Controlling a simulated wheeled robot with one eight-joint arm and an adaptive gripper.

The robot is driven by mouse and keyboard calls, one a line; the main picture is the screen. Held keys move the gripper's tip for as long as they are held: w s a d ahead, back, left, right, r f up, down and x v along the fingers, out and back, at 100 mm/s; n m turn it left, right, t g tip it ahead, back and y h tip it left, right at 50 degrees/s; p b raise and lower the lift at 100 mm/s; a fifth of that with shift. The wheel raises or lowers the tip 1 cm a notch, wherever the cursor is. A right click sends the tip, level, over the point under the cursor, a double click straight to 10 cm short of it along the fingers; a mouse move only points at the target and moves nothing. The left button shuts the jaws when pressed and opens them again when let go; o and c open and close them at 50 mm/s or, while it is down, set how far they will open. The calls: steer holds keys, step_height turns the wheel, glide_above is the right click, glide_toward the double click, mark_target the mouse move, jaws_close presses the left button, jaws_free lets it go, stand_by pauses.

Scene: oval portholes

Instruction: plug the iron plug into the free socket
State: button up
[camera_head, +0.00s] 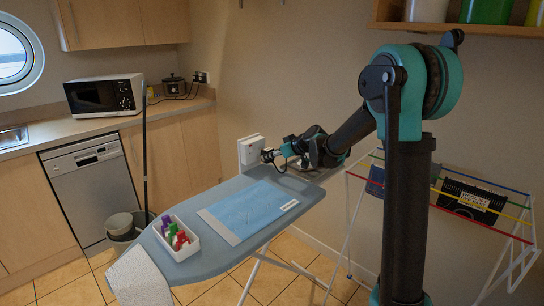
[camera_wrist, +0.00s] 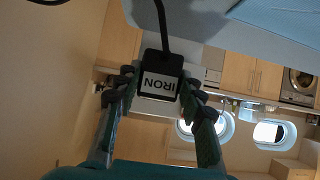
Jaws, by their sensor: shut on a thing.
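My gripper (camera_wrist: 159,88) is shut on the iron plug (camera_wrist: 160,76), a black plug with a white label reading IRON. Its black cable runs up out of the wrist view. In the head view my gripper (camera_head: 268,155) is at the far end of the ironing board, right beside a white box (camera_head: 251,150). A white surface shows behind the plug in the wrist view. I cannot tell whether the plug touches the box. The face of the box and any free socket on it are not clear.
The ironing board (camera_head: 190,262) holds a blue cloth (camera_head: 247,208) and a white tray (camera_head: 176,236) of coloured items. A drying rack (camera_head: 485,232) stands at right.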

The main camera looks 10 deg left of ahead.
steer(key=shift+w+a, duration=0.95)
steer(key=shift+a, duration=0.2)
stand_by(1.0)
steer(key=o, duration=1.4)
steer(key=shift+c, duration=0.2)
steer(key=v, duration=1.1)
steer(key=s+d+f+m+g+h, duration=0.1)
steer(key=s+d+f+m+h, duration=0.2)
steer(key=s+d+f, duration=0.3)
steer(key=s+d+f+m+g+h, duration=0.1)
steer(key=s+d+f+m+h, duration=0.2)
steer(key=s+d+f, duration=0.4)
steer(key=s+d+f+m+g+h, duration=0.1)
steer(key=s+d+f+m+h, duration=0.2)
steer(key=s, duration=1.8)
steer(key=d+f+m, duration=0.1)
steer(key=d+f, duration=0.3)
steer(key=d, duration=0.4)
steer(key=shift+f, duration=0.25)
